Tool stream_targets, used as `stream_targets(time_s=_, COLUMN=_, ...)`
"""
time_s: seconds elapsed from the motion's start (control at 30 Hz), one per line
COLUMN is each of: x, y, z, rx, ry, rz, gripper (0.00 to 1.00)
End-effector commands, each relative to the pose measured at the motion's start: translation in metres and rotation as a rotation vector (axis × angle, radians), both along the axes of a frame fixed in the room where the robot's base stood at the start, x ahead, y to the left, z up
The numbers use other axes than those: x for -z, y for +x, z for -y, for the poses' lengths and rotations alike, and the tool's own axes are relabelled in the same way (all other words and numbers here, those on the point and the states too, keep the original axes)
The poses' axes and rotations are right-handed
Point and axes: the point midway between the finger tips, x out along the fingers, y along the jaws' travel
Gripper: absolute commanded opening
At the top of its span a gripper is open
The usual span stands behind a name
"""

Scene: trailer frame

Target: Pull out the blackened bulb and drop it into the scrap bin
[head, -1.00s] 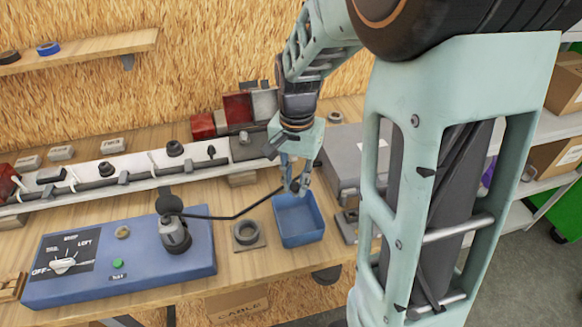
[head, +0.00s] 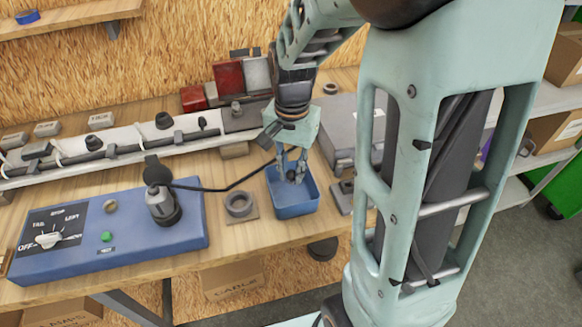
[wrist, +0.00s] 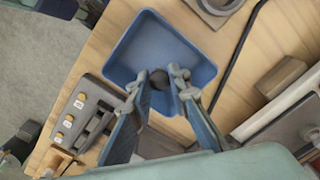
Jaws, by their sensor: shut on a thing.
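My gripper (head: 292,172) points down over the blue scrap bin (head: 296,211), with its fingertips at or just inside the bin's opening. In the wrist view my gripper (wrist: 158,82) is shut on the small, dark, rounded blackened bulb (wrist: 158,77). The bulb shows between the fingertips against the inside of the blue bin (wrist: 150,42). The bin's visible floor looks empty. How far the bulb is below the rim I cannot tell.
A blue control box (head: 120,240) with a dial and an upright dark fitting (head: 162,205) stands to the left. A round ring on a square plate (head: 239,205) lies between it and the bin. A grey case (head: 345,135) is behind right. A white rail (head: 110,150) runs along the back.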

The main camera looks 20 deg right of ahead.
Motion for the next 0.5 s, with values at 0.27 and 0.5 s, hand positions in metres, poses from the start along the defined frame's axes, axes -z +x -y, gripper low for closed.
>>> stream_targets(time_s=0.27, x=0.026, y=0.0, z=0.0, rx=0.0, ry=0.0, rz=0.0, gripper=0.06)
stream_targets(time_s=0.5, x=0.045, y=0.0, z=0.0, rx=0.0, ry=0.0, rz=0.0, gripper=0.06)
